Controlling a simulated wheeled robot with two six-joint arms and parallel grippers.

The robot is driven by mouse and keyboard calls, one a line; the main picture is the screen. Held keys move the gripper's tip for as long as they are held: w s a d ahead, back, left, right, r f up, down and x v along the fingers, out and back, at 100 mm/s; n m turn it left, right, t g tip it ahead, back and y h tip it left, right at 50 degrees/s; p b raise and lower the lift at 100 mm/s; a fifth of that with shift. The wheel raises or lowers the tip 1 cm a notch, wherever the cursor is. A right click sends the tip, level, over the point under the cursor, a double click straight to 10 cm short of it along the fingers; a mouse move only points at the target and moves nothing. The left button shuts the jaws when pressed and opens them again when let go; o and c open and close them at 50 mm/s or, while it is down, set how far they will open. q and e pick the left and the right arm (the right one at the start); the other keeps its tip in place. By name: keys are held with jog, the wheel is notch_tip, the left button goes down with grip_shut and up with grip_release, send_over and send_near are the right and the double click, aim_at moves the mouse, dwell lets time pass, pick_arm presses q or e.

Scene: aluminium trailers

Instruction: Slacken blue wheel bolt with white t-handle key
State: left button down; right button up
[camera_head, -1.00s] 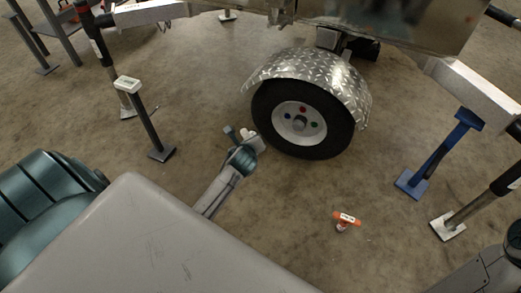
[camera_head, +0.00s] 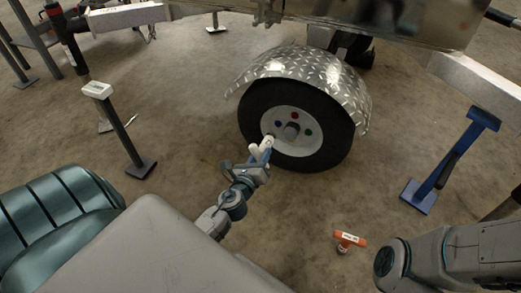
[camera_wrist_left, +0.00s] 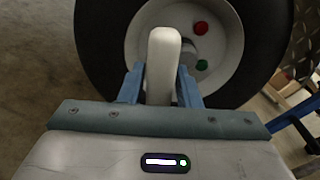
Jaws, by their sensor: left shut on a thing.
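My left gripper (camera_head: 258,160) is shut on the white t-handle key (camera_head: 267,143). It holds the key in front of the lower left of the wheel hub (camera_head: 293,145). In the left wrist view the key's white grip (camera_wrist_left: 163,62) stands between the blue fingers (camera_wrist_left: 160,88). The hub carries a blue bolt (camera_head: 278,124), a red bolt (camera_head: 295,115) and a green bolt (camera_head: 308,132). In the wrist view only the red and green bolts show. I cannot tell whether the key touches a bolt. My right gripper is out of view.
An orange-handled key (camera_head: 349,239) stands on the floor at the lower right, near my right arm. A white-topped stand (camera_head: 122,125) is at the left, a blue stand (camera_head: 445,160) at the right. A tread-plate mudguard (camera_head: 305,72) arches over the tyre (camera_head: 340,145).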

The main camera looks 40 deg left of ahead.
aim_at(268, 143)
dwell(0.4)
pick_arm(q)
jog(key=shift+p+x, duration=0.35)
jog(key=shift+x, duration=2.9)
jog(key=n+b, duration=0.1)
jog(key=n, duration=0.1)
jog(key=shift+f+n, duration=0.15)
jog(key=shift+n, duration=0.15)
jog(key=n+b, duration=0.6)
jog(key=n, duration=0.7)
jog(key=shift+f+n, duration=0.1)
jog(key=shift+n, duration=0.3)
jog(key=n+b, duration=0.1)
jog(key=n, duration=0.2)
jog(key=shift+b, duration=0.3)
jog(key=shift+r+n, duration=0.3)
jog(key=shift+n, duration=0.9)
jog(key=shift+s, duration=0.15)
